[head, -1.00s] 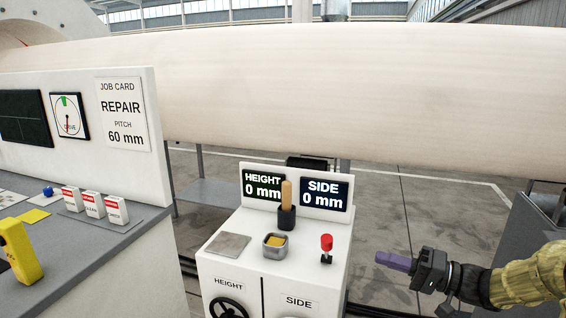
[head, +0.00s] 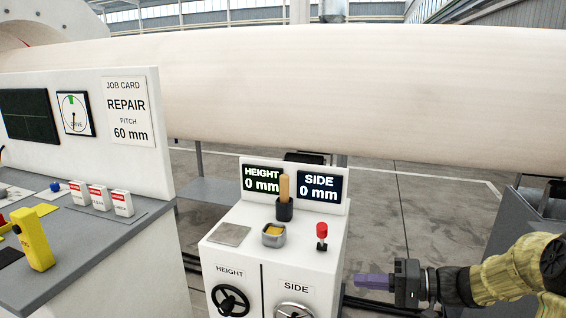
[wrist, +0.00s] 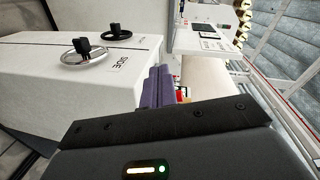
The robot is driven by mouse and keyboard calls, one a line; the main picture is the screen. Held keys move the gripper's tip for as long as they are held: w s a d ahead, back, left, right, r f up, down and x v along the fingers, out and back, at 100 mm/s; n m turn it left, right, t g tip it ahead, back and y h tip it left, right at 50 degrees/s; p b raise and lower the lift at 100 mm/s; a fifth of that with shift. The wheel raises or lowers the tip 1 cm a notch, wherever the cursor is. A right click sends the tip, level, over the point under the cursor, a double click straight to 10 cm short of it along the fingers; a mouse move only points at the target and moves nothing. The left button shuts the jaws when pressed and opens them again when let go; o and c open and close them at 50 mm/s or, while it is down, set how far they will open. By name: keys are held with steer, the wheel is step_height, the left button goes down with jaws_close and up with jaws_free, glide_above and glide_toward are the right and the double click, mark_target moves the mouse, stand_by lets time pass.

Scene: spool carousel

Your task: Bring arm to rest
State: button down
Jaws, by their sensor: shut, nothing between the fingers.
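My gripper (head: 374,281) is at the lower right of the head view, with its purple fingers pointing left. The fingers are closed together and hold nothing. It is in the air just right of the white control cabinet (head: 240,213), below the level of its top. In the wrist view the purple fingers (wrist: 158,88) are together in the middle, beside the cabinet face marked SIDE. My yellow-sleeved arm comes in from the right edge of the head view.
The cabinet carries HEIGHT and SIDE displays reading 0 mm, a wooden-handled tool (head: 284,190), a small tin (head: 274,234), a red knob (head: 321,231), a HEIGHT handwheel (head: 230,300) and a SIDE handwheel (head: 294,311). A desk (head: 150,262) stands left. A large pale cylinder (head: 340,90) spans behind.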

steer(key=s+a+f+g+h, duration=0.4)
steer(key=s+f+g+h, duration=0.1)
steer(key=s+f+h, duration=0.75)
step_height(320, 180, up, 20)
steer(key=d+n+t+h+p, duration=0.1)
steer(key=t+h+p, duration=0.1)
steer(key=p, duration=1.8)
steer(key=shift+s+r+h, duration=0.2)
steer(key=shift+s+h, duration=0.15)
steer(key=shift+s, duration=0.1)
steer(key=shift+d, duration=0.1)
